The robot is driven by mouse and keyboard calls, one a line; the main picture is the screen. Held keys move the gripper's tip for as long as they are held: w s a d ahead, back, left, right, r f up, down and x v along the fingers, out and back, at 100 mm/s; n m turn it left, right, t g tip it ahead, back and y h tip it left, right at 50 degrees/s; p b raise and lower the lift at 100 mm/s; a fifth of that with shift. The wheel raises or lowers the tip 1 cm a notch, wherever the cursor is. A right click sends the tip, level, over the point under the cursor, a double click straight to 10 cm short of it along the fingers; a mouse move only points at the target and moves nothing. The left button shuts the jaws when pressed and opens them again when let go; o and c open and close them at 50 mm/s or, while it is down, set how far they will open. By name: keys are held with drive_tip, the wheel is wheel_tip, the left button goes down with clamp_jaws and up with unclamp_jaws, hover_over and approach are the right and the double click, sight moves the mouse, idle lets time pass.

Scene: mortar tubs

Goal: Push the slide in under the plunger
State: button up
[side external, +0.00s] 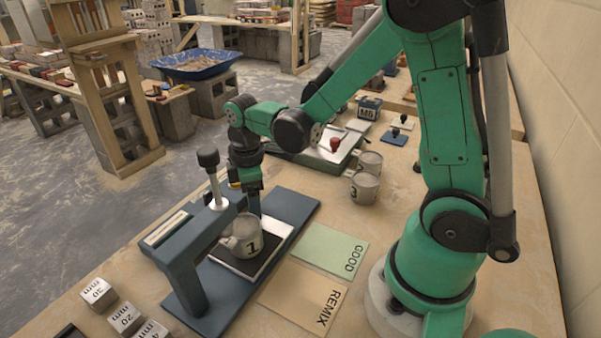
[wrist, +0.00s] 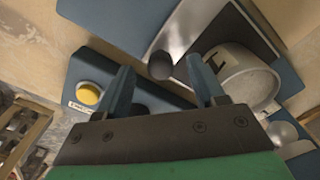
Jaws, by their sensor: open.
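The slide (side external: 281,241), a flat plate with white and black areas, lies on the blue-grey base of the press. A grey tub marked 1 (side external: 248,246) stands on it. The plunger (side external: 213,185) has a black knob on top and passes through the press's crossbar, close to the tub. My gripper (side external: 254,207) is low behind the tub, its fingertips partly hidden there. In the wrist view my gripper (wrist: 163,72) is open. A dark round knob (wrist: 161,65) appears between its fingers, beside the slide (wrist: 196,30); contact cannot be told. The tub (wrist: 240,75) is right of the fingers.
Green GOOD (side external: 328,250) and tan REMIX (side external: 303,296) mats lie right of the press. Two grey tubs (side external: 364,188) stand farther back. Marked blocks (side external: 97,292) sit at front left. A blue-grey part with a yellow round spot (wrist: 88,93) is left of the fingers.

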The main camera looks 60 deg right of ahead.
drive_tip(key=shift+r, duration=2.5)
drive_tip(key=n, duration=0.6)
drive_tip(key=shift+s+f, duration=0.1)
drive_tip(key=shift+s, duration=0.05)
drive_tip(key=n, duration=0.4)
drive_tip(key=shift+f+n+t, duration=0.1)
drive_tip(key=shift+n+t, duration=0.2)
drive_tip(key=shift+f, duration=2.7)
clamp_jaws()
